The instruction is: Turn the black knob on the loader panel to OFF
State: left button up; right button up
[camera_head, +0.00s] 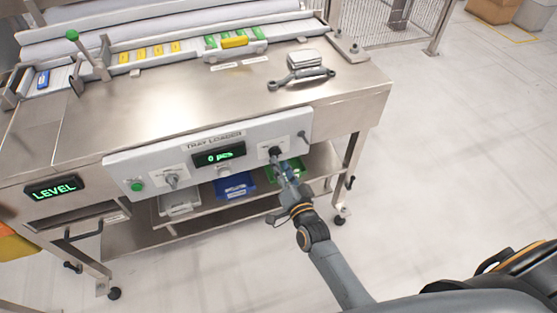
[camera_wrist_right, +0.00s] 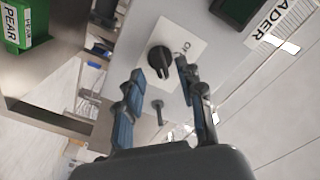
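The loader panel (camera_head: 205,140) is a light grey box on the front of a steel table. Its black knob (camera_head: 274,150) sits on a white label plate near the panel's right end. In the right wrist view the knob (camera_wrist_right: 160,60) stands just beyond and between the fingertips; I cannot tell whether they touch it. Lettering beside it is partly legible, and which mark the knob points at is unclear. My right gripper (camera_head: 283,167) reaches the panel from below right; its blue-grey fingers (camera_wrist_right: 160,70) are apart with nothing held. My left gripper is not in view.
The panel also has a green-lit display (camera_head: 219,156), another knob (camera_head: 172,180), a green button (camera_head: 137,187) and a small lever (camera_head: 303,136). Blue (camera_head: 234,187) and green (camera_wrist_right: 22,25) bins stand on the shelf below. A grey metal tool (camera_head: 301,78) lies on the tabletop. Floor at right is clear.

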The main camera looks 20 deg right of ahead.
aim_at(275, 154)
jog(key=w, duration=0.2)
jog(key=shift+w, duration=0.35)
jog(key=shift+c, duration=0.6)
grip_shut()
